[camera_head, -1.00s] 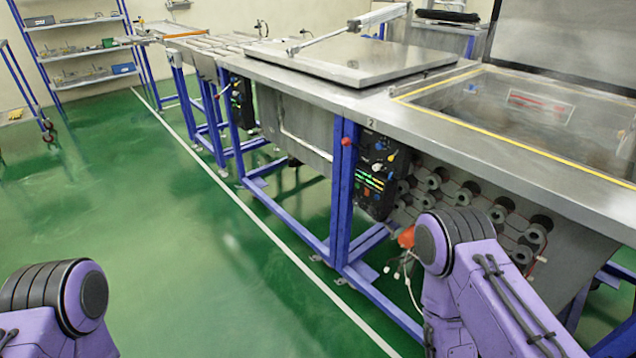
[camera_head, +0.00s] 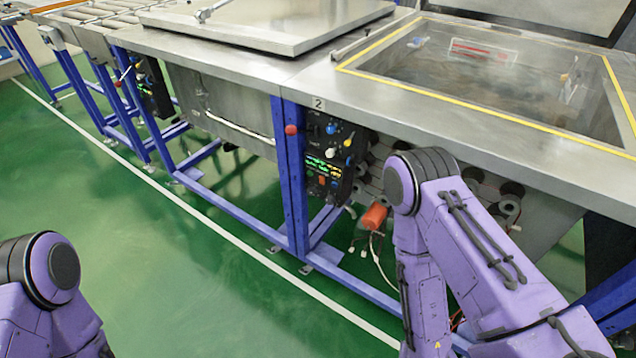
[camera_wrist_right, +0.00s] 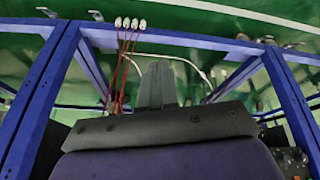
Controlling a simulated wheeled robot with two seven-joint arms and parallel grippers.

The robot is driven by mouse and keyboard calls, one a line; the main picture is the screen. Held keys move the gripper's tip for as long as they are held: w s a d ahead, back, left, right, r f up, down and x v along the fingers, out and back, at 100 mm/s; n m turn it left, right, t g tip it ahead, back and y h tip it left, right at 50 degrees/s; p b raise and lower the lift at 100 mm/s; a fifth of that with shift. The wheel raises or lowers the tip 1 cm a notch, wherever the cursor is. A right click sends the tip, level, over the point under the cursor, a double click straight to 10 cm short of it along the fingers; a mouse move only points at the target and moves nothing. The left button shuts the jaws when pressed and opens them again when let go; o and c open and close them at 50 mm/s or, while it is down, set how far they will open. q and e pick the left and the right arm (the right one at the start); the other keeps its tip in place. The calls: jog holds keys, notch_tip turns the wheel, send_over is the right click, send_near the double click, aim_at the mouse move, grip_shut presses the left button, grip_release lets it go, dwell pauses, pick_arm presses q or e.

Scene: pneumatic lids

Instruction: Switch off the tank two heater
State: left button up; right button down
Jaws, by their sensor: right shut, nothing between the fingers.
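The control panel (camera_head: 330,160), black with several knobs and lit displays, hangs under the bench edge beside a blue post. A label "2" (camera_head: 318,103) is on the bench edge just above it. I cannot tell which knob or switch is the heater's. The open tank (camera_head: 490,85) with a yellow border is to the right of the panel. My right arm stands in front of the bench, right of the panel. My right gripper (camera_wrist_right: 155,80) shows in the right wrist view, shut and empty, apart from the panel. My left gripper is out of view.
Blue frame legs (camera_head: 290,180) stand beside the panel. An orange part (camera_head: 375,217) with loose cables hangs between the panel and my right arm. A second panel (camera_head: 152,88) is farther left. A closed lid (camera_head: 265,25) covers the neighbouring tank. Green floor is clear in front.

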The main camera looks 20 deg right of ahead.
jog(key=w+a+f+m+t+b, duration=0.1)
jog(key=w+a+m+t+b, duration=0.3)
jog(key=w, duration=0.6)
jog(key=w+a+m+t+h+b, duration=0.1)
jog(key=w+a+m+t+b, duration=0.25)
jog(key=w, duration=0.65)
jog(key=w+a+f+m+t+b, duration=0.1)
jog(key=w+a+m+t+b, duration=0.3)
jog(key=w, duration=0.6)
jog(key=w+a+r+m+g+h+b, duration=0.1)
jog(key=w+a+r+m+h+b, duration=0.1)
jog(key=r+m, duration=0.3)
jog(key=w+a+r+m+h+b, duration=0.3)
jog(key=a+r+m+h+b, duration=0.1)
jog(key=m, duration=0.9)
jog(key=w+a+r+m+g+h+b, duration=0.1)
jog(key=a+r+m+h+b, duration=0.3)
jog(key=m, duration=0.6)
notch_tip(320, 180, up, 2)
jog(key=shift+w+r+g+h, duration=0.2)
jog(key=shift+w+g+h, duration=0.2)
jog(key=shift+w, duration=0.45)
jog(key=shift+d, duration=0.15)
